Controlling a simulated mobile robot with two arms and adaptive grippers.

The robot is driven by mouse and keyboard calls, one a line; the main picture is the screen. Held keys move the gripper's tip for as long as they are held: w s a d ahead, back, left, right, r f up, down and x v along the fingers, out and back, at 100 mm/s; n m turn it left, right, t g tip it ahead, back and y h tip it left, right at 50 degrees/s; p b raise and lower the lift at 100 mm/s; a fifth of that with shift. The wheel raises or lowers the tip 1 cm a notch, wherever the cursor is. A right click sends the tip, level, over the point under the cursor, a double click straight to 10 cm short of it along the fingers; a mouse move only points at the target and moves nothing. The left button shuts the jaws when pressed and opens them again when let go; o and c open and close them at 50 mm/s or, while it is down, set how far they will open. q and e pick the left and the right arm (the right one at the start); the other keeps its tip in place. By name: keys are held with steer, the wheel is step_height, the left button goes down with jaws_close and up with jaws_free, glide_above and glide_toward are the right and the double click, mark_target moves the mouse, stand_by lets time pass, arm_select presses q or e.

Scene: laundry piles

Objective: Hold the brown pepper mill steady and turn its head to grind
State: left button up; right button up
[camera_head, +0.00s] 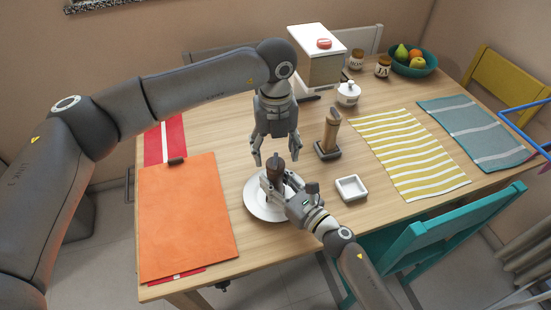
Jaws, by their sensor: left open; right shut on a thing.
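The brown pepper mill (276,168) stands upright over a white plate (256,209) on the wooden table. My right gripper (270,184) comes in from the lower right and is shut on the mill's lower body, hiding much of it. My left gripper (276,159) points straight down from above, with its open fingers around the height of the mill's dark head. I cannot tell whether a left finger touches the head. The mill's base is hidden behind my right gripper.
A wooden-handled tool on a dark base (328,148) and a small white square dish (351,187) stand to the right. A white lidded pot (348,93) is behind.

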mark_target(274, 159)
arm_select(q)
steer(key=shift+f, duration=1.9)
steer(key=c, duration=1)
steer(key=shift+c, duration=0.2)
steer(key=shift+m, duration=0.3)
steer(key=m, duration=0.6)
steer(key=shift+m, duration=0.3)
steer(key=m, duration=0.3)
steer(key=shift+a, duration=0.1)
steer(key=shift+w+m, duration=0.1)
steer(key=shift+m, duration=2.1)
